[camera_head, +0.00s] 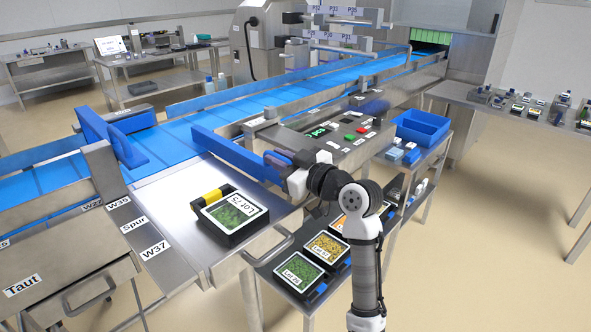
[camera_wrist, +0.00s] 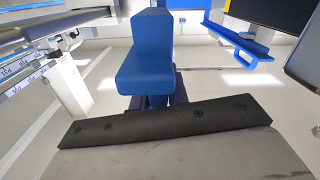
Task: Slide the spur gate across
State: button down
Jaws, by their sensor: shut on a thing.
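The spur gate appears to be the long blue bar (camera_head: 232,150) along the near side of the blue conveyor, with its near end at my gripper. My gripper (camera_head: 279,160) is at that near end, low over the steel edge, and is shut on it. The arm and wrist hide part of the contact. In the wrist view a blue block (camera_wrist: 146,65) stands in the middle, above a black bolted strip (camera_wrist: 165,125). The label "Spur" (camera_head: 133,224) is on the steel frame at left.
The blue conveyor (camera_head: 195,125) runs back to the right. Another blue guide (camera_head: 112,138) stands at its left. A black tray marked Lot 75 (camera_head: 233,217) lies on the steel plate (camera_head: 180,215). A button panel (camera_head: 345,132), blue bin (camera_head: 420,127) and shelf of filled trays (camera_head: 328,248) are near my arm.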

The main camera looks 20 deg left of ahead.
jog(key=shift+w+r, duration=0.1)
jog(key=c, duration=1.4)
grip_release()
jog(key=b+v, duration=0.3)
jog(key=v, duration=1.1)
jog(key=shift+b, duration=0.3)
jog(key=shift+a, duration=0.1)
